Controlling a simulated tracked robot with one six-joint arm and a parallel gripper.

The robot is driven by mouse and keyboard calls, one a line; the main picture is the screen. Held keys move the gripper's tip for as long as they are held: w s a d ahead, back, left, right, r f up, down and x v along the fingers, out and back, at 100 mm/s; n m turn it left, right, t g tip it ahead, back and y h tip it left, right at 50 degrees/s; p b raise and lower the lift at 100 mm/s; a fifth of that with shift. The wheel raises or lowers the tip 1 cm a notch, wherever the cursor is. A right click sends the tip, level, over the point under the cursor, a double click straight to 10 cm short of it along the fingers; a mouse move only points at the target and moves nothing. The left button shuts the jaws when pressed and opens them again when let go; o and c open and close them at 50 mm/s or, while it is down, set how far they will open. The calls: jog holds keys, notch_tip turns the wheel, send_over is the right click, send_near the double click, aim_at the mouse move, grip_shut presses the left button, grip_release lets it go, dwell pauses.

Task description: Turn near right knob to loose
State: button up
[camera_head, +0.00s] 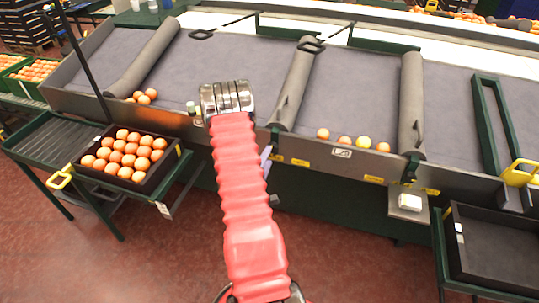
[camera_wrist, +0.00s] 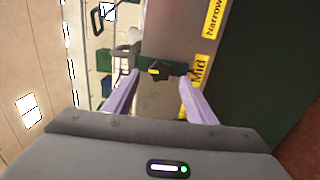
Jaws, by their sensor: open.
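In the wrist view a dark knob (camera_wrist: 160,70) with a small yellow mark sits on a green bracket, beside a yellow label reading "Mid" (camera_wrist: 200,69). My gripper (camera_wrist: 159,82) is open and empty, its two pale lavender fingers on either side of the knob in the picture. Whether they touch it I cannot tell. In the head view my red sleeved arm hides most of the gripper; a lavender finger (camera_head: 266,160) shows by the table's front edge. A dark knob (camera_head: 410,168) shows at the foot of the right roller divider.
A yellow "Narrow" label (camera_wrist: 214,17) lies farther along the rail. In the head view, several oranges (camera_head: 345,142) lie against the front rail. A crate of oranges (camera_head: 173,158) stands left, and an empty dark crate (camera_head: 490,245) right. Red floor is clear in front.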

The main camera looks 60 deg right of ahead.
jog(key=s+a, duration=0.1)
jog(key=a, duration=0.8)
jog(key=shift+s, duration=0.25)
jog(key=shift+a, duration=0.1)
